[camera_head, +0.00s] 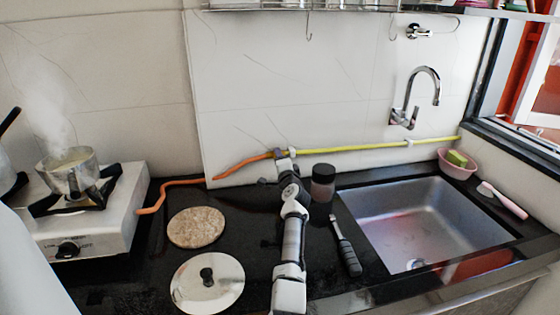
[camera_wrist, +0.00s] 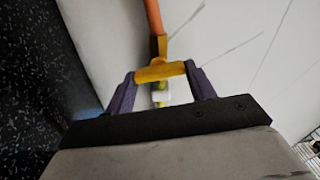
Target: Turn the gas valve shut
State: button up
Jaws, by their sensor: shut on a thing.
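The gas valve (camera_head: 277,153) sits on the wall where an orange hose (camera_head: 240,164) meets a yellow pipe (camera_head: 350,148). In the wrist view its yellow handle (camera_wrist: 160,72) lies across the line of the hose and pipe. My gripper (camera_head: 284,158) is at the valve and partly covers it in the head view. In the wrist view the two dark fingers of my gripper (camera_wrist: 162,84) are at either end of the handle, shut on it. The valve body behind the handle is partly hidden.
A white stove (camera_head: 115,220) with a steaming pot (camera_head: 70,172) stands left. A round mat (camera_head: 196,228), a lid (camera_head: 207,283), a jar (camera_head: 323,182) and a black-handled tool (camera_head: 346,245) lie near my arm. The sink (camera_head: 430,215) is right.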

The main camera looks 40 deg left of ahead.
jog(key=shift+m, duration=1)
jog(key=o, duration=1)
jog(key=shift+p, duration=0.3)
jog(key=p+v, duration=0.8)
jog(key=v, duration=0.5)
jog(key=shift+s+d, duration=0.25)
jog(key=shift+d, duration=0.1)
